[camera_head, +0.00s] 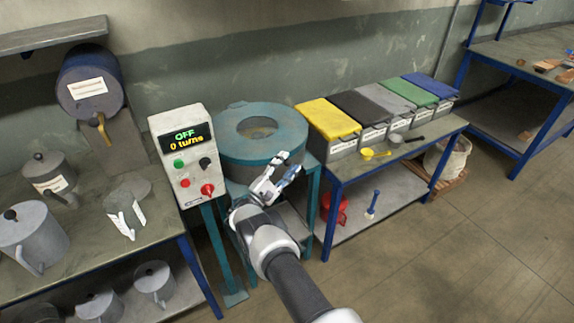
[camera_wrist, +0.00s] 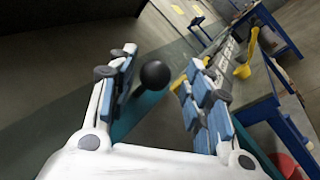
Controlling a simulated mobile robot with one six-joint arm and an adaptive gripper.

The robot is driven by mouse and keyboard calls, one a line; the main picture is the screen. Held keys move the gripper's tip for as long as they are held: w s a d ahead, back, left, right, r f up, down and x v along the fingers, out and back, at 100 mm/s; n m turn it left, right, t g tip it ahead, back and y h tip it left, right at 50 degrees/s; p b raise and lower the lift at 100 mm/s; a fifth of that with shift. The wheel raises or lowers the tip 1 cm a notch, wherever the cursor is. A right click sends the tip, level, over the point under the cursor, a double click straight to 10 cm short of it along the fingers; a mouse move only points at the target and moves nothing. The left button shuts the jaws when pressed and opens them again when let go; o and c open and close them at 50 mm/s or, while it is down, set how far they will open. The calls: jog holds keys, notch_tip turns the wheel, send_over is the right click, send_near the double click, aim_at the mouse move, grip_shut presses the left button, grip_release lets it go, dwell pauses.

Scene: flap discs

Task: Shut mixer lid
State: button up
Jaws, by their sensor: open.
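The mixer (camera_head: 232,148) is a round teal drum on a stand in the head view. Its top is a wide teal ring, and the middle looks open, with something yellowish inside. I cannot make out a separate lid in the head view. My gripper (camera_head: 286,167) is at the front right side of the mixer, with its fingers spread. In the wrist view, a black ball knob (camera_wrist: 155,75) shows between the open fingers of my gripper (camera_wrist: 161,65), with a teal surface behind it. I cannot tell whether a finger touches the knob. Nothing is held.
A control box (camera_head: 183,160) reading "OFF 0 turns" stands left of the mixer. To the right, a blue-legged table (camera_head: 415,150) carries several bins with coloured lids, plus scoops. A bench with grey cans (camera_head: 33,238) is at the left.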

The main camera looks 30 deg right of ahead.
jog(key=v, duration=1.1)
jog(key=shift+a, duration=0.3)
